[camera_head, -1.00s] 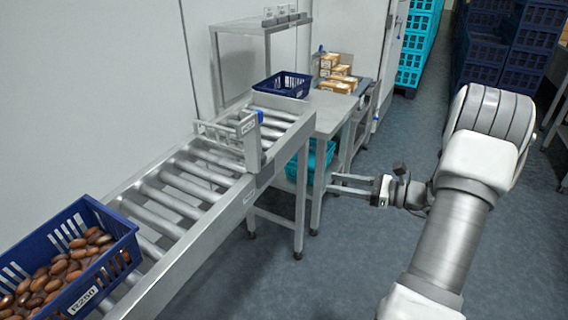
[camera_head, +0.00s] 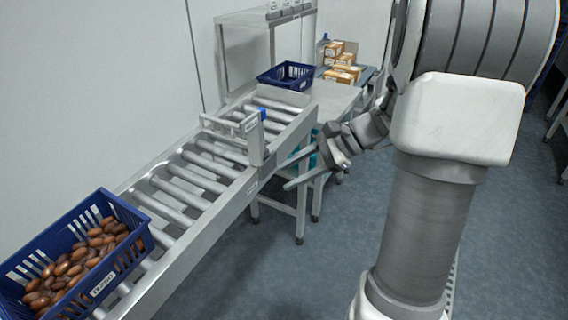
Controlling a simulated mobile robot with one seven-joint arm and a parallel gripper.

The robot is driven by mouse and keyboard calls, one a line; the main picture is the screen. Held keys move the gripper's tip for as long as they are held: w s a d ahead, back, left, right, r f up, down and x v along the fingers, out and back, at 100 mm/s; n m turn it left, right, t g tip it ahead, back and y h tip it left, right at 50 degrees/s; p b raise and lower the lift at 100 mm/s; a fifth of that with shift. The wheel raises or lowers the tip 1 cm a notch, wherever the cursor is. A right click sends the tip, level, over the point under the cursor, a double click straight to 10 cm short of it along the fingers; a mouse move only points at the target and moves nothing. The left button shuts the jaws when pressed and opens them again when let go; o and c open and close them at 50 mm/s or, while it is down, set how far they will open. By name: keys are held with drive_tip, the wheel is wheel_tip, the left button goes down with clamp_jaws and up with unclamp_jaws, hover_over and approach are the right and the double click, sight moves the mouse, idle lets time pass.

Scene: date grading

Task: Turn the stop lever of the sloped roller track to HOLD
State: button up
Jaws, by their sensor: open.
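The sloped roller track (camera_head: 208,232) runs from the lower left up to the middle of the view. A grey metal stop gate (camera_head: 222,128) stands upright across its rollers. A blue knob (camera_head: 262,113), apparently the end of the stop lever, shows at the gate's right post, beside a small white label (camera_head: 249,123) too small to read surely. My gripper (camera_head: 281,177) is open and empty, right of the track's side rail and below the knob, apart from the knob. Its fingers point left toward the rail. Whether they touch the rail I cannot tell.
A blue crate of brown dates (camera_head: 128,215) sits on the track's lower end. An empty blue crate (camera_head: 285,75) stands past the upper end, near small cartons (camera_head: 340,68) on a table. A shelf (camera_head: 262,16) rises behind the track.

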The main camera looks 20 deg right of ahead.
drive_tip(key=s+a+r+n+g+h+p, duration=0.1)
drive_tip(key=s+a+r+n+h+p, duration=0.1)
drive_tip(key=s+a+r+n, duration=0.1)
drive_tip(key=shift+a+r, duration=0.3)
drive_tip(key=shift+r, duration=0.3)
drive_tip(key=shift+s, duration=0.1)
